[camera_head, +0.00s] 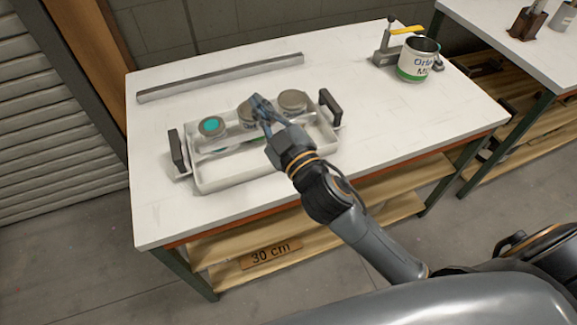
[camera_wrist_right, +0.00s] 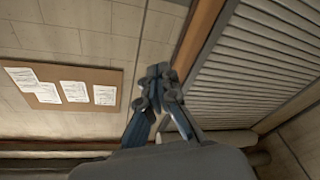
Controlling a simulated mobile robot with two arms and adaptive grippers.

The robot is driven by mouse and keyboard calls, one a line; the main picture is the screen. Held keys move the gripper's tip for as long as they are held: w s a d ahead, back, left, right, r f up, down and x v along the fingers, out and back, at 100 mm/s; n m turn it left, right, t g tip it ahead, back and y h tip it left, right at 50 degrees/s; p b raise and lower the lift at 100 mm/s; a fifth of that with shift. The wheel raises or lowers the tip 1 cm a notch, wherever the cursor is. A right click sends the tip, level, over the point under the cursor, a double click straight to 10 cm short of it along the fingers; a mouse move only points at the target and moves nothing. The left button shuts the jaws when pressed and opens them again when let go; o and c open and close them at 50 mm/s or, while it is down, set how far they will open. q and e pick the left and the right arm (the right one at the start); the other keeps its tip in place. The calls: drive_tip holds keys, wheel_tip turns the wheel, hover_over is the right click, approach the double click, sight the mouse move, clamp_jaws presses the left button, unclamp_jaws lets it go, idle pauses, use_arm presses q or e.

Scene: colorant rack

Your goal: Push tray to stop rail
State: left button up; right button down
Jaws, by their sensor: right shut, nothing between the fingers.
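A white tray (camera_head: 240,178) with two dark handles, one at each end, lies on the white workbench (camera_head: 410,125). It holds a jar with a teal top (camera_head: 212,127) and a jar with a grey lid (camera_head: 293,101); another jar (camera_head: 246,112) between them is partly hidden by my right gripper. The grey stop rail (camera_head: 220,78) lies behind the tray, with a strip of bare table between them. My right gripper (camera_head: 259,103) is over the middle of the tray, shut and empty; whether it touches anything there I cannot tell. Its fingers also show in the right wrist view (camera_wrist_right: 158,85).
A can with a green band (camera_head: 417,60) and a device with a yellow lever (camera_head: 392,42) stand at the bench's back right. A second table (camera_head: 490,20) is at the far right.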

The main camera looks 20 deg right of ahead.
drive_tip(key=s+a+r+n+g+y, duration=0.3)
drive_tip(key=a+r+n+g+y, duration=0.15)
drive_tip(key=a+n+y, duration=0.45)
drive_tip(key=s+a+r+n+g+y, duration=0.3)
drive_tip(key=a+r+n+g+y, duration=0.25)
drive_tip(key=n, duration=0.45)
drive_tip(key=s+a+f+n+g, duration=0.4)
drive_tip(key=f+n+g, duration=0.4)
drive_tip(key=w+d+f+n+g+h, duration=0.1)
drive_tip(key=d+f+n+h, duration=0.1)
drive_tip(key=d+f+h, duration=0.4)
drive_tip(key=w+d+f+n+g+h, duration=0.1)
drive_tip(key=w+d+f+h, duration=0.15)
drive_tip(key=f+h, duration=0.4)
drive_tip(key=w+d+f+m+t+h, duration=0.1)
drive_tip(key=w+d+f+h, duration=0.15)
drive_tip(key=d, duration=0.55)
drive_tip(key=w+d+f+h, duration=0.1)
drive_tip(key=d+h, duration=0.3)
drive_tip(key=d, duration=0.5)
wheel_tip(320, 180, down, 10)
drive_tip(key=shift+a+r+p, duration=0.1)
drive_tip(key=shift+r+p, duration=0.15)
drive_tip(key=shift+p, duration=0.9)
drive_tip(key=shift+w+a+p, duration=0.2)
drive_tip(key=shift+w+p, duration=0.15)
drive_tip(key=shift+w, duration=0.9)
drive_tip(key=shift+w+a+f, duration=0.1)
drive_tip(key=shift+w+a, duration=0.05)
drive_tip(key=shift+w, duration=0.7)
